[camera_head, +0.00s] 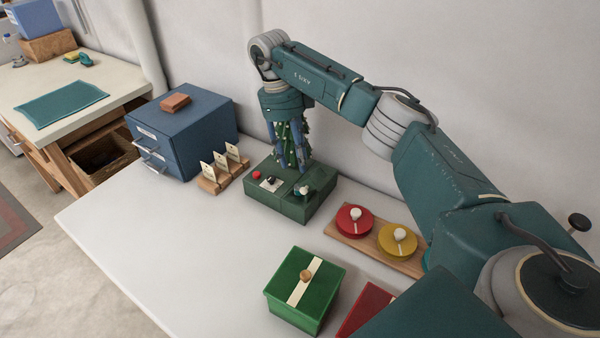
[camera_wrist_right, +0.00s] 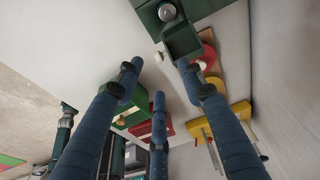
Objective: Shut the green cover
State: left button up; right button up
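A green control box (camera_head: 290,206) stands on the white table, with a red button, a switch panel and a small knob on its top. My right gripper (camera_head: 296,167) points down just above it, with blue fingers spread apart and nothing visible between them. In the right wrist view, a dark green square piece (camera_wrist_right: 184,43) lies beyond the fingertips beside a grey dome; it may be the cover, but its angle is unclear. The fingers partly hide the box top in the head view. A separate green box (camera_head: 318,302) with a closed lid and wooden knob stands nearer. My left gripper is not seen.
A wooden board (camera_head: 353,229) with red and yellow knobbed discs lies right of the control box, under my right arm. A card rack (camera_head: 209,183) and blue drawer cabinet (camera_head: 195,131) stand to the left. The table's front left is clear.

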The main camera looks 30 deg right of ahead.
jog(key=shift+v, duration=1.7)
jog(key=shift+c, duration=0.5)
